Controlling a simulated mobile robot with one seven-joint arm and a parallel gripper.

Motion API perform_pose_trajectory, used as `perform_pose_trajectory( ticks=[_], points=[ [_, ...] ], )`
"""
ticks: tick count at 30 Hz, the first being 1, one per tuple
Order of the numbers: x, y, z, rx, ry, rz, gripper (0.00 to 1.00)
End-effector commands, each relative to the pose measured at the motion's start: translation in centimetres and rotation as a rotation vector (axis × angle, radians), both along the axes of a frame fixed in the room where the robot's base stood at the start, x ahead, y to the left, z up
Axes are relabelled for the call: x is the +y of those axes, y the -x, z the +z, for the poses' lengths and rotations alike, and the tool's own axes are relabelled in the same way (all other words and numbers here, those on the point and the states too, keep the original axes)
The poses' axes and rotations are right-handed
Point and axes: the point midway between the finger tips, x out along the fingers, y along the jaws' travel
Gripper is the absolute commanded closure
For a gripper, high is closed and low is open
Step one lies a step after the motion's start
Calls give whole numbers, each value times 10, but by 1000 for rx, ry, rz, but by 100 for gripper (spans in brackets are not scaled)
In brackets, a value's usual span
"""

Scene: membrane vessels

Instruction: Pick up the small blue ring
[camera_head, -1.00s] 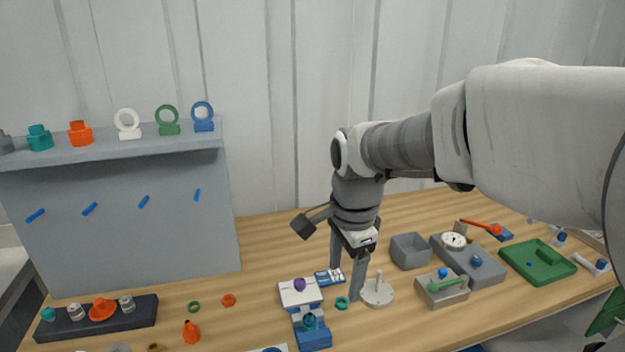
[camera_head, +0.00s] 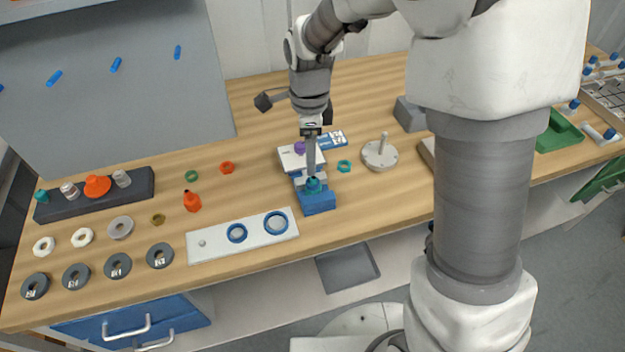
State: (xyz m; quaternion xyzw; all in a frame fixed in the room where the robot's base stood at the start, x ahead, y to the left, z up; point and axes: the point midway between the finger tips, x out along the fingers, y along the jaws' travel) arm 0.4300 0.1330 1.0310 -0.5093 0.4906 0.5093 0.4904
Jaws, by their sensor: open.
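The small blue ring (camera_head: 236,233) lies flat on a long white plate (camera_head: 213,246) near the front edge of the table. A larger blue ring (camera_head: 277,222) lies to its right on the same plate. My gripper (camera_head: 312,172) points down over the white and blue device, to the right of and behind the plate. It is open, seen nearly edge-on, so one finger hides the other. It is well apart from the small ring, and I see nothing held.
The blue and white device (camera_head: 318,202) with a teal part stands right of the plate. An orange bottle (camera_head: 192,201) and a brass nut (camera_head: 158,219) are behind and left. Several grey discs (camera_head: 118,265) line the front left. A white post stand (camera_head: 380,155) is at right.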

Motion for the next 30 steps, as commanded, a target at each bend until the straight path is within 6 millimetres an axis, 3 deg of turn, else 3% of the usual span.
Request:
perform_pose_trajectory(
  ticks=[3, 11, 21, 30],
  points=[
    [-1, 1, -23, 4, 1, -1, 24],
    [-1, -1, -42, 1, 0, -1, 24],
    [-7, -6, -86, 2, 0, -1, 24],
    [-6, -6, -90, 0, 0, 0, 24]
  ],
)
